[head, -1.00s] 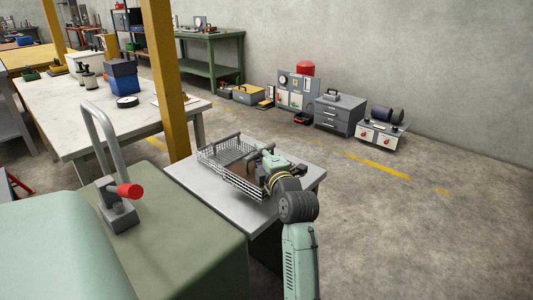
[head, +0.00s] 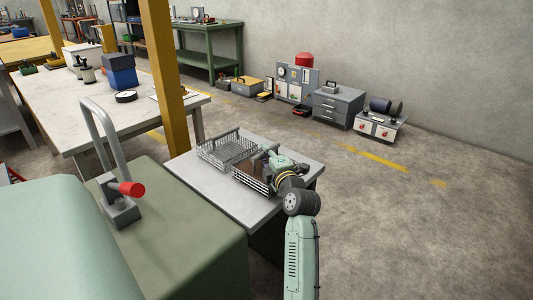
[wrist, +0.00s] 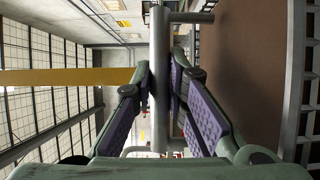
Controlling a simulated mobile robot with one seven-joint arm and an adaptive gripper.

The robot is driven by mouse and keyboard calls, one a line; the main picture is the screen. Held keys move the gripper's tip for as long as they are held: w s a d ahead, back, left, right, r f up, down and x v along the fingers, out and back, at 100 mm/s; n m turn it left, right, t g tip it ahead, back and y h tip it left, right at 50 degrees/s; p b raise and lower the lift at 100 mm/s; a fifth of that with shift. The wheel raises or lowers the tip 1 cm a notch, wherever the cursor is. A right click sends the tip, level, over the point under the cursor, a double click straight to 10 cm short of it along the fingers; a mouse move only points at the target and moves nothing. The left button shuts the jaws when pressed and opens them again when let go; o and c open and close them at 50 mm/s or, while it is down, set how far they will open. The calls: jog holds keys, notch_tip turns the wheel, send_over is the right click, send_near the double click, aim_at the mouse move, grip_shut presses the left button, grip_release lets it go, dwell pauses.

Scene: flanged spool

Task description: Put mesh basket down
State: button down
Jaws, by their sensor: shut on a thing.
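The mesh basket (head: 253,184) is a wire basket with brown contents or lining. It is at the front edge of a small grey-topped table in the head view. My gripper (head: 268,154) reaches over it from the right. In the wrist view my gripper (wrist: 158,95) is shut on a grey handle bar (wrist: 158,45). A brown surface (wrist: 240,70) and wire mesh lie to the right of the bar. I cannot tell whether the basket's underside touches the table top. My gripper and arm hide its right part.
The grey table top (head: 200,181) also bears a second wire basket (head: 228,149), close behind and left of the first. Bare top shows at front left and at the right. A yellow post (head: 166,80) stands behind.

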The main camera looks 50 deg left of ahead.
jog(key=c, duration=1.6)
grip_release()
jog(key=shift+r, duration=0.1)
